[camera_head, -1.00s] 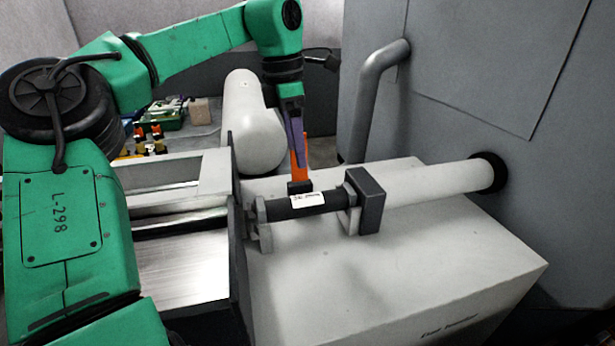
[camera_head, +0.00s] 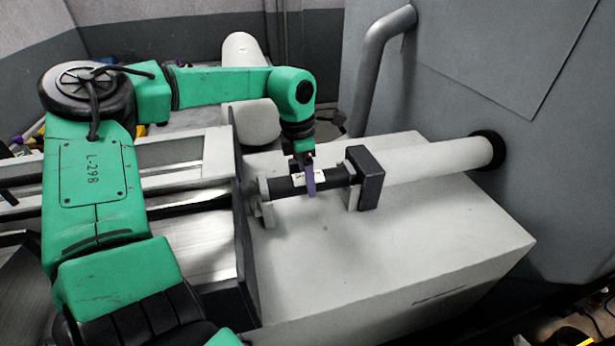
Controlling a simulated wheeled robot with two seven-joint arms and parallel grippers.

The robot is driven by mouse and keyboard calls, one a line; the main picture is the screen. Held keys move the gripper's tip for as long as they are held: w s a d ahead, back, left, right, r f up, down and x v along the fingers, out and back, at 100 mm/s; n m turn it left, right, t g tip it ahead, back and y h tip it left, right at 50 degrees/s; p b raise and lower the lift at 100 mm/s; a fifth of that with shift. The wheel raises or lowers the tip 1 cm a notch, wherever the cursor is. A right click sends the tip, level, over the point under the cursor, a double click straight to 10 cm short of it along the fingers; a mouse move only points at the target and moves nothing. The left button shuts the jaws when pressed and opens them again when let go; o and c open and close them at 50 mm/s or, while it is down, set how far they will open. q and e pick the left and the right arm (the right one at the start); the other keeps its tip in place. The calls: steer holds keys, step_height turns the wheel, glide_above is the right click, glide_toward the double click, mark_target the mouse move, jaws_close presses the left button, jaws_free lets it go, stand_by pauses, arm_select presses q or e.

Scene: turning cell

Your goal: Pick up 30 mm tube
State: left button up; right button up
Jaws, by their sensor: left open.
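The 30 mm tube (camera_head: 334,175) is a dark grey cylinder with a white label, lying level across two light supports on the white bench block. Its right end meets a dark square block (camera_head: 369,178). My left gripper (camera_head: 309,182) comes down from above at the middle of the tube. A purple finger shows in front of the tube, beside the label. The other finger is hidden behind the tube or the wrist. The gripper is open around the tube. My right gripper is not in view.
A white pipe (camera_head: 435,168) runs from the dark block into the grey machine wall (camera_head: 470,80). A dark upright plate (camera_head: 243,215) stands left of the tube. A white cylinder (camera_head: 248,95) lies behind. The bench top (camera_head: 400,235) in front is clear.

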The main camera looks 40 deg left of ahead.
arm_select(q)
steer(key=shift+w, duration=0.1)
jaws_close()
